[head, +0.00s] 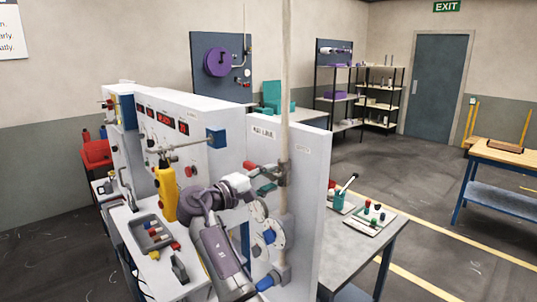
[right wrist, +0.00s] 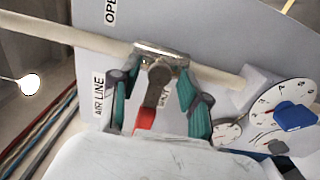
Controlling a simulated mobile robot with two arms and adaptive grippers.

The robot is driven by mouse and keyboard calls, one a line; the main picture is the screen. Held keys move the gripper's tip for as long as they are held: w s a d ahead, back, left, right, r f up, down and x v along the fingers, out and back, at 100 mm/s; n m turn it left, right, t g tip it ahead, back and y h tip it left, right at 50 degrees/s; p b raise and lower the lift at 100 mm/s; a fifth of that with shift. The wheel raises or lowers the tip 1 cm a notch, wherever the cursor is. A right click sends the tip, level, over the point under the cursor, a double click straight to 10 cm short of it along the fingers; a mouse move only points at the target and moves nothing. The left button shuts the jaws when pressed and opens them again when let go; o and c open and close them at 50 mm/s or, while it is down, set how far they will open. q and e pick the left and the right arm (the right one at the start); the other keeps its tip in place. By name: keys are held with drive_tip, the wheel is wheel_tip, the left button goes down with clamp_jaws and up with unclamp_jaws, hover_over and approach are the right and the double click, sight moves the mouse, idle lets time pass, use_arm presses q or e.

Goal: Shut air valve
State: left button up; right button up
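The air valve (right wrist: 160,52) sits on a pale pipe in front of a white panel marked AIR LINE; in the head view the valve (head: 283,176) is partly hidden. An OPEN label is further up the panel. My right gripper (right wrist: 160,112) is open, its teal fingers on either side of the lever, with a visible gap on the right. It also shows in the head view (head: 265,178). My left gripper is not in view.
Gauges and a blue knob (right wrist: 295,116) are on the panel close to the valve. In the head view, a tray (head: 152,234) and a yellow device (head: 166,190) are on the bench to the left. A table (head: 391,240) with small items stands right of the panel.

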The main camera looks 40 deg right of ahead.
drive_tip(key=a, duration=0.7)
drive_tip(key=shift+s, duration=0.25)
idle(1.4)
